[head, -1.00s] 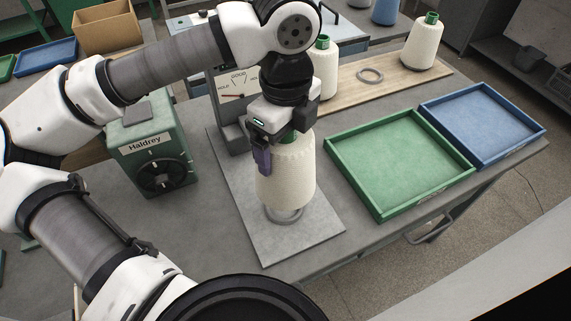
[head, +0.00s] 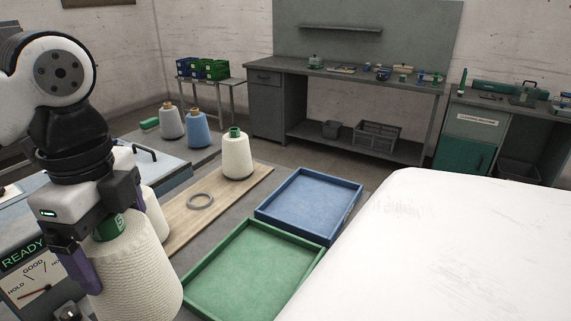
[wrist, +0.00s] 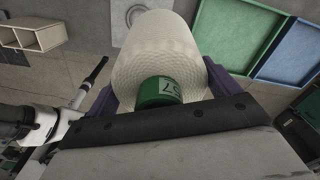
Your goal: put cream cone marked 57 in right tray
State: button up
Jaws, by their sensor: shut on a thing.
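My gripper (head: 106,232) is at the left of the head view, its purple fingers shut on the cream cone (head: 138,275). The cone is upright, and its green top (head: 112,226) sits between the fingers. In the wrist view the cone (wrist: 155,50) points away from my gripper (wrist: 160,92), and the green top (wrist: 158,92) shows the number 57. The blue tray (head: 352,212) lies beyond and right of the green tray (head: 313,262); both look empty.
A second cream cone (head: 238,158) and a grey ring (head: 200,201) stand on a wooden board (head: 180,226). Another pale cone (head: 153,215) is partly behind the gripper. Grey and blue cones (head: 197,130) stand farther back. A READY dial box (head: 40,285) is close at left.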

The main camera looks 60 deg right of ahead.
aim_at(312, 202)
jog(key=l+z, duration=0.1)
jog(key=l, duration=0.3)
jog(key=i+l+z, duration=0.1)
jog(key=l, duration=0.35)
jog(key=i+l+z, duration=0.1)
jog(key=l, duration=0.3)
jog(key=i+l+z, duration=0.15)
jog(key=l, duration=0.25)
jog(key=l+z, duration=0.1)
jog(key=l, duration=0.3)
